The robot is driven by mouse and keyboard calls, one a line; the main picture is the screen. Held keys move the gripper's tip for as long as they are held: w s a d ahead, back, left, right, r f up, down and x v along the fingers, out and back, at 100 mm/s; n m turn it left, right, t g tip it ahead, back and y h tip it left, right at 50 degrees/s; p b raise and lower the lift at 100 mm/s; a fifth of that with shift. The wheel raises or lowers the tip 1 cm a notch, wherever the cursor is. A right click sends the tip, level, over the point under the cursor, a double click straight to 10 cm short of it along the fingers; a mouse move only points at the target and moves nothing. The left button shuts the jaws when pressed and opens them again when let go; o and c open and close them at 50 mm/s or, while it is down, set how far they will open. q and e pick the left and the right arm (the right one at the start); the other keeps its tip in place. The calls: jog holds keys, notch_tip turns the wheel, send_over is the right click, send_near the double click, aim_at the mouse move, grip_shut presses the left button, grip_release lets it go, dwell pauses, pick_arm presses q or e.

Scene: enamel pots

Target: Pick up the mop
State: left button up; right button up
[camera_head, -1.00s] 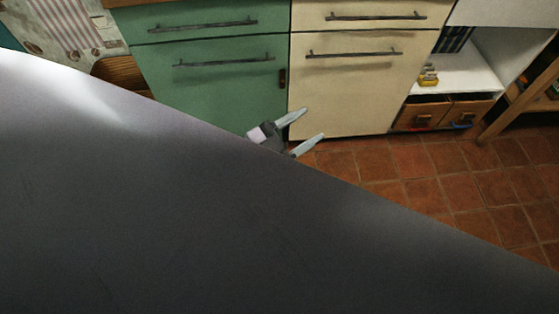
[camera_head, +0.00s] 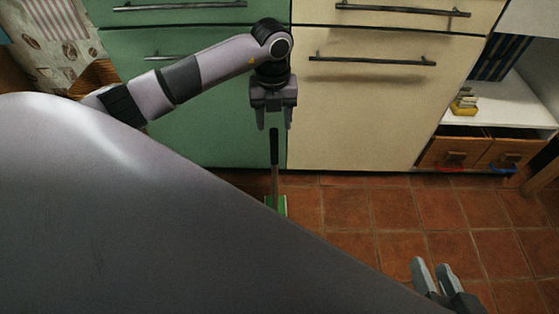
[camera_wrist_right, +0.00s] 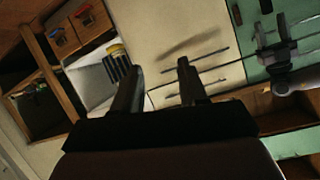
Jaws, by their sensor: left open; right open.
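The mop stands upright in the head view, with a dark handle grip (camera_head: 274,147), a thin shaft and a green head (camera_head: 277,204) low near the floor. The large grey surface in front partly hides its lower end. My left gripper (camera_head: 274,122) points down with its fingers apart. The top of the handle lies just below the gap between its fingertips in the picture; depth is hard to tell. My right gripper (camera_head: 432,266) is open and empty over the floor at the lower right. Its two spread fingers also show in the right wrist view (camera_wrist_right: 158,82).
A green cabinet (camera_head: 190,100) and a cream cabinet (camera_head: 360,110) with bar handles stand behind the mop. A shelf with wooden drawers (camera_head: 455,152) is at the right. Tiled floor (camera_head: 380,210) is free in front of the cream cabinet.

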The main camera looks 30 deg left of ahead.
aim_at(274, 139)
pick_arm(q)
jog(key=shift+w+a+f, duration=0.15)
jog(key=shift+w+f, duration=0.1)
jog(key=shift+f, duration=0.1)
jog(key=shift+f+b, duration=0.3)
jog(key=shift+f, duration=0.1)
jog(key=f+b, duration=0.1)
jog(key=f, duration=0.2)
jog(key=f+b, duration=0.1)
jog(key=f, duration=0.1)
jog(key=shift+s+f+b, duration=0.3)
jog(key=shift+f, duration=0.05)
pick_arm(e)
jog(key=shift+w+a+f+y, duration=0.15)
jog(key=shift+w+a+y, duration=0.05)
jog(key=shift+a+y, duration=0.2)
jog(key=shift+w+a+f+y, duration=0.1)
jog(key=shift+w+a+y, duration=0.15)
jog(key=shift+a, duration=0.25)
pick_arm(q)
jog(key=shift+r, duration=0.1)
grip_shut()
